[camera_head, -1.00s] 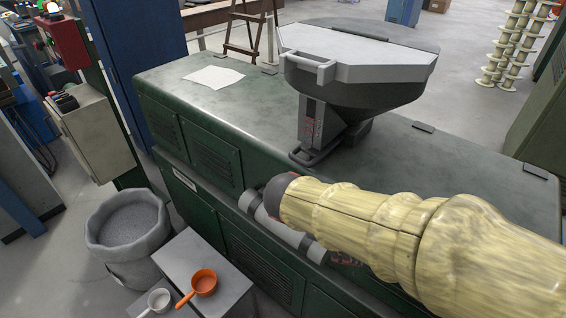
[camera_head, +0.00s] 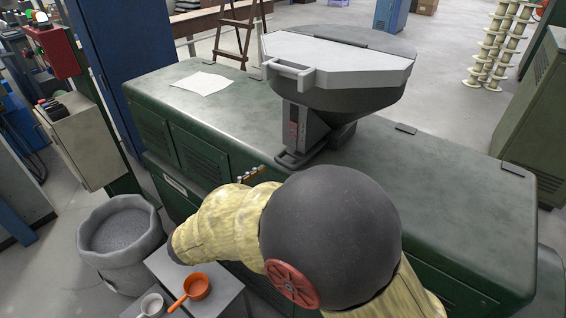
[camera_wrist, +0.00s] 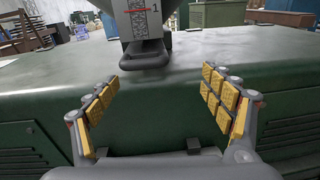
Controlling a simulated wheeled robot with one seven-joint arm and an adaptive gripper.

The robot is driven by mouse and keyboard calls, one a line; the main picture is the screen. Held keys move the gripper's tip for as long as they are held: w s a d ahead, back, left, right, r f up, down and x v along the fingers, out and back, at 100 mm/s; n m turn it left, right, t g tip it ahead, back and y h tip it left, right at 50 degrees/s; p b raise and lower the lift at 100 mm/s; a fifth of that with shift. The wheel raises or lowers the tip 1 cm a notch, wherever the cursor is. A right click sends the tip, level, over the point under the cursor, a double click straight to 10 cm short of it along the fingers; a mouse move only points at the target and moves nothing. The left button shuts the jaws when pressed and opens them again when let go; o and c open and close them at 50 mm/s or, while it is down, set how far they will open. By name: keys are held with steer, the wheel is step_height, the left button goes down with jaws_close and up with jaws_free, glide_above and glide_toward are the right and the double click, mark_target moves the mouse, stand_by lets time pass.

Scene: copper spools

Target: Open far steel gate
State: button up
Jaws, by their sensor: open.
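A dark grey hopper (camera_head: 340,95) with a pale lid stands on the green cabinet. At its foot a dark loop handle (camera_head: 292,160) sticks out; this looks like the gate's handle, but the gate plate itself cannot be made out. The handle (camera_wrist: 146,54) is straight ahead in the wrist view, below a scale plate marked 1. My gripper (camera_wrist: 167,82) is open and empty, its yellow-padded fingers spread to either side, short of the handle. In the head view only a bit of my gripper (camera_head: 250,174) shows past my arm, at the cabinet's front edge.
The green cabinet top (camera_head: 440,165) is mostly clear, with a paper sheet (camera_head: 202,83) at the left. An orange scoop (camera_head: 195,287) and a white scoop (camera_head: 152,305) lie on grey steps. A grey bin (camera_head: 120,240) of granules stands to their left.

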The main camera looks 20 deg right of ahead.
mark_target(283, 165)
steer(key=shift+n+t, duration=0.6)
steer(key=w+d, duration=0.1)
steer(key=w, duration=0.1)
steer(key=w+d+b, duration=0.1)
steer(key=w+d, duration=0.1)
steer(key=w+d+b, duration=0.1)
steer(key=w, duration=0.1)
steer(key=shift+d+r, duration=0.15)
steer(key=shift+r, duration=0.05)
steer(key=shift+s, duration=0.1)
steer(key=shift+c, duration=0.5)
steer(key=c, duration=1.5)
steer(key=shift+c, duration=0.3)
